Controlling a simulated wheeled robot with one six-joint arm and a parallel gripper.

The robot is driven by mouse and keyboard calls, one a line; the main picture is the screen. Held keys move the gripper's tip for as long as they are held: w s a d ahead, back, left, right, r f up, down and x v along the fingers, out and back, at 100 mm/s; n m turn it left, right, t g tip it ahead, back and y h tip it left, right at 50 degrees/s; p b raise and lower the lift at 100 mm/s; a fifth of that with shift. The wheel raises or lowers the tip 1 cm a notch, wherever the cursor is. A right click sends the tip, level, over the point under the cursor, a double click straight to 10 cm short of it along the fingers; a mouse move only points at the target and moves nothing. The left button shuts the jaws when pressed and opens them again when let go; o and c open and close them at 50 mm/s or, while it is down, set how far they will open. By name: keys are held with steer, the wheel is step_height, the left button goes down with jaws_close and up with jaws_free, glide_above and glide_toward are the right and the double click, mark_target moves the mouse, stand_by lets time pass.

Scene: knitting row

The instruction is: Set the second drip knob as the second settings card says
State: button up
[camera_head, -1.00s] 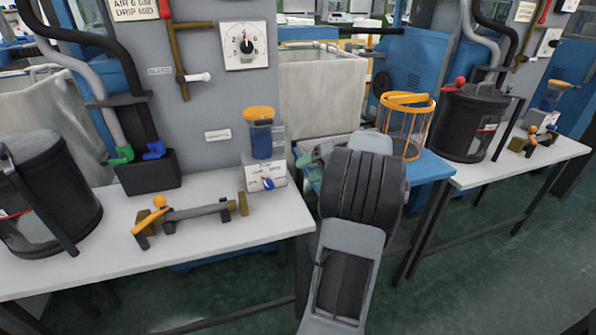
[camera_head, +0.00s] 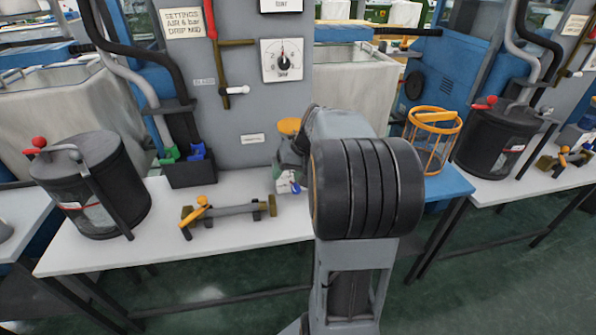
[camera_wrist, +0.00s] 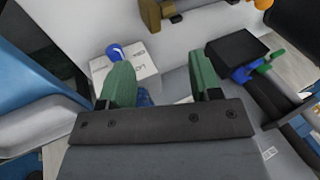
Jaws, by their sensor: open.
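The settings card (camera_head: 184,22) hangs high on the grey panel and reads "SETTINGS AIR 4 bar DRIP MID". The blue drip knob (camera_head: 293,187) sits on a small white block on the white table, partly hidden by my arm. In the wrist view the blue knob (camera_wrist: 114,52) is on the white block (camera_wrist: 142,70), whose "LOW" print is partly readable. I cannot tell which mark the knob points at. My gripper (camera_wrist: 163,78) is open, with green fingers apart and nothing held. The knob lies just beyond its left finger, apparently not touched. The head view mostly hides my gripper behind my arm.
A lubricator with an orange cap (camera_head: 288,126) stands behind the block. A valve with an orange lever (camera_head: 200,206) and a black pot (camera_head: 95,185) stand left on the table. A dial (camera_head: 282,60) is on the panel. An orange wire basket (camera_head: 432,140) stands right.

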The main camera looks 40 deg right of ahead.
mark_target(297, 188)
steer(key=w+d+f+h+b, duration=0.1)
steer(key=d+f, duration=0.1)
steer(key=f, duration=0.2)
steer(key=w+d+f+m+h+b, duration=0.1)
steer(key=w+d+f+h, duration=0.1)
steer(key=f, duration=0.3)
steer(key=w+d+f+h+b, duration=0.1)
steer(key=w+d+f+h, duration=0.1)
steer(key=f, duration=0.3)
steer(key=shift+w+d+t, duration=0.2)
steer(key=shift+d+t, duration=0.1)
steer(key=shift+d, duration=0.05)
steer(key=shift+r, duration=0.1)
steer(key=c, duration=0.9)
